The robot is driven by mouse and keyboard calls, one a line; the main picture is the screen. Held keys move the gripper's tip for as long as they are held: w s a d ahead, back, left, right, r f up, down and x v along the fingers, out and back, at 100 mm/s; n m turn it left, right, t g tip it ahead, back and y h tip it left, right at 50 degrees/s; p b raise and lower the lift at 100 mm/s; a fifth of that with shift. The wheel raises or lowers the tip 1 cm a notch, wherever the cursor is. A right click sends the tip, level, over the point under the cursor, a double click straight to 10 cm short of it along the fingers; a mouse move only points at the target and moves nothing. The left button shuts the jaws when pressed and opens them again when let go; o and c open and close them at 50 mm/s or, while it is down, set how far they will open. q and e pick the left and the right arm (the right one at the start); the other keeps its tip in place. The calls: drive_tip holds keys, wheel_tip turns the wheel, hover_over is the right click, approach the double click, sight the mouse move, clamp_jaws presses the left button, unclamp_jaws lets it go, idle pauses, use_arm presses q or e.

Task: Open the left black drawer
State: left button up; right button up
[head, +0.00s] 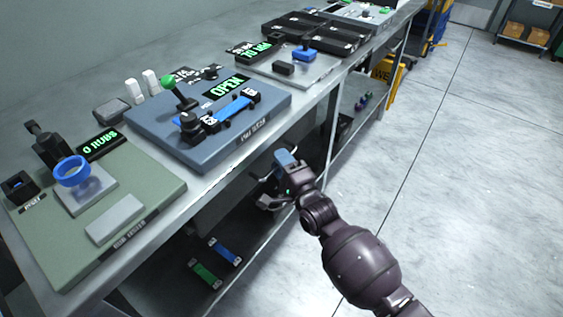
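My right gripper (276,180) is beside the front edge of the long grey bench (220,172), in front of the dark space under the bench top. Its arm comes in from the bottom right. A dark panel (225,203) shows in shadow under the bench top, left of the gripper. I cannot tell whether it is the left black drawer, or whether it is open. My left gripper is not in view.
A green board (150,185) and a blue board (255,125) reading OPEN stand on the bench. Black trays (310,35) stand farther back. Green and blue strips (205,273) lie on the lower shelf. The floor (460,150) at right is clear.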

clamp_jaws()
drive_tip(key=shift+d, duration=0.1)
use_arm(q)
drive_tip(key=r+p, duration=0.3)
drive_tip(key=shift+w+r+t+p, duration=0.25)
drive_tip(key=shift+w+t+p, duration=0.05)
drive_tip(key=shift+p, duration=0.05)
use_arm(e)
drive_tip(key=s+d, duration=0.9)
drive_tip(key=d, duration=0.3)
drive_tip(key=s+d, duration=0.9)
drive_tip(key=d, duration=0.4)
drive_tip(key=shift+s+d, duration=0.15)
drive_tip(key=shift+s, duration=0.1)
unclamp_jaws()
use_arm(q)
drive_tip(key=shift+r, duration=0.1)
use_arm(e)
drive_tip(key=v, duration=1.1)
